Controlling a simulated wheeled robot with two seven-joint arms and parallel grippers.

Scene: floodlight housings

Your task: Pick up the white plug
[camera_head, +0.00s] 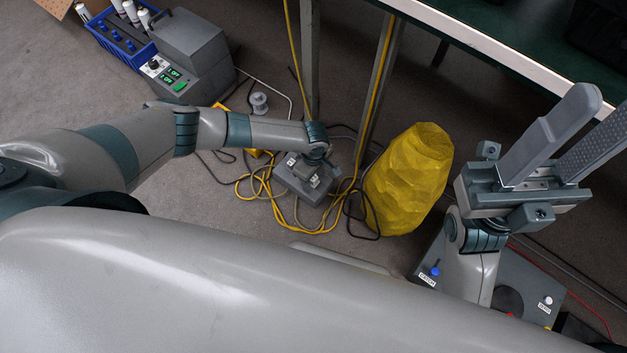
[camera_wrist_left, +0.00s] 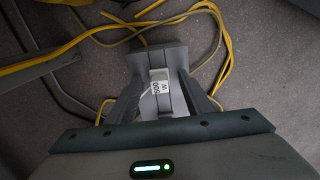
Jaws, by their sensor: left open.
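No white plug can be made out for certain.
Yellow and dark cables (camera_head: 262,186) lie tangled around the left gripper. A lumpy yellow sack (camera_head: 408,178) stands to its right, beside the metal legs (camera_head: 380,85) of a table (camera_head: 495,45). A grey device (camera_head: 190,55), a blue crate (camera_head: 108,48) and a grey spool (camera_head: 259,103) stand farther back.

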